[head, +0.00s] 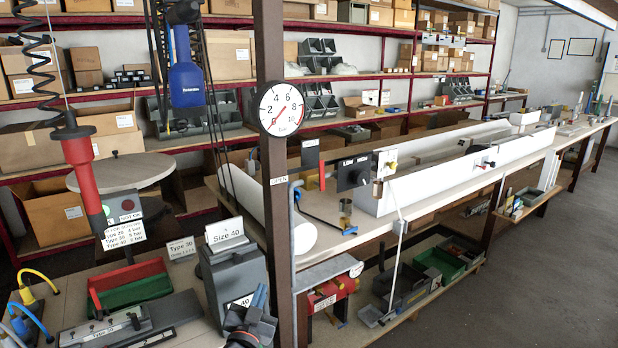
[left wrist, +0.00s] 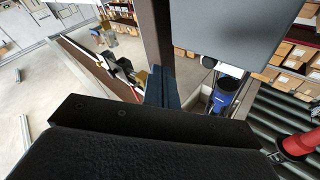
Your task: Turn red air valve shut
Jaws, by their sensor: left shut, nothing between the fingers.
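My right gripper is not shown.
A grey "Size 40" box (head: 233,270) stands close left of my left gripper. A red tray and green tray (head: 132,290) lie on the near bench. A blue tool (head: 187,80) and a red-handled tool (head: 82,170) hang at left. White profiles (head: 470,170) lie on the long bench.

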